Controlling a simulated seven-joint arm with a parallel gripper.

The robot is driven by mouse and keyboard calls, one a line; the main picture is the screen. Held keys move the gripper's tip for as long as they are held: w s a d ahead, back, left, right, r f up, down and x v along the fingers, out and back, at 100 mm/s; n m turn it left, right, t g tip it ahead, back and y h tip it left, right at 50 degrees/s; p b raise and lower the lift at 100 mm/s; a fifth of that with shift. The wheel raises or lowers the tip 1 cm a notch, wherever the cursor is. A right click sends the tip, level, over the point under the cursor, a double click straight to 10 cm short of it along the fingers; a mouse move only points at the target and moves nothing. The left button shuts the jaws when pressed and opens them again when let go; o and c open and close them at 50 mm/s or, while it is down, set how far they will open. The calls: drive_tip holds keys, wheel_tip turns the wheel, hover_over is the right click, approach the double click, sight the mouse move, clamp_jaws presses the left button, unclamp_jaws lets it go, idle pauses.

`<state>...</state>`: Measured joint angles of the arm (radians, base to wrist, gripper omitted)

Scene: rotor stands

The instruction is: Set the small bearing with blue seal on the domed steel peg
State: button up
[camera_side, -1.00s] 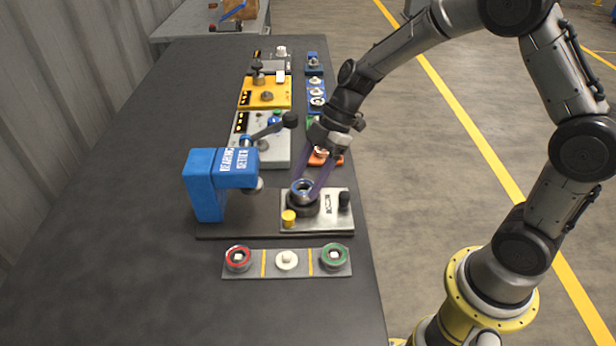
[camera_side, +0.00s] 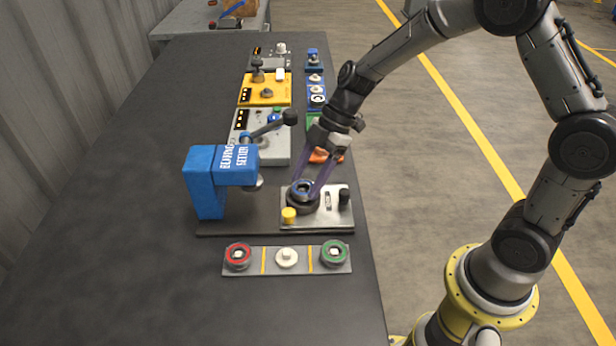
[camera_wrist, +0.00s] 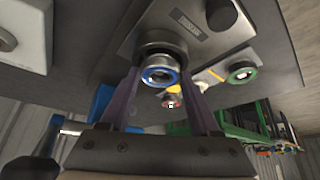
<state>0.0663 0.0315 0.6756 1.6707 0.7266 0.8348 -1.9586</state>
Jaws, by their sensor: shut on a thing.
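The small bearing with blue seal (camera_side: 303,188) is a steel ring between my gripper's purple fingers, over a dark round base on the silver plate (camera_side: 327,216). In the wrist view its blue ring (camera_wrist: 160,75) faces the camera, with a finger on each side. My gripper (camera_side: 306,192) is shut on the bearing and reaches down from the upper right. The domed steel peg is hidden by the bearing and the base. I cannot tell how far down the bearing sits.
A blue bearing setter press (camera_side: 205,184) stands left of the plate. The plate carries a yellow knob (camera_side: 289,215) and a black knob (camera_side: 344,196). In front lies a grey tray (camera_side: 312,263) with a red-sealed ring (camera_side: 238,257) and a green-sealed ring (camera_side: 334,253). The table's front is clear.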

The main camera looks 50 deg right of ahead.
idle(0.3)
drive_tip(key=o, duration=1.5)
drive_tip(key=shift+o, duration=0.4)
wheel_tip(320, 180, up, 8)
idle(0.3)
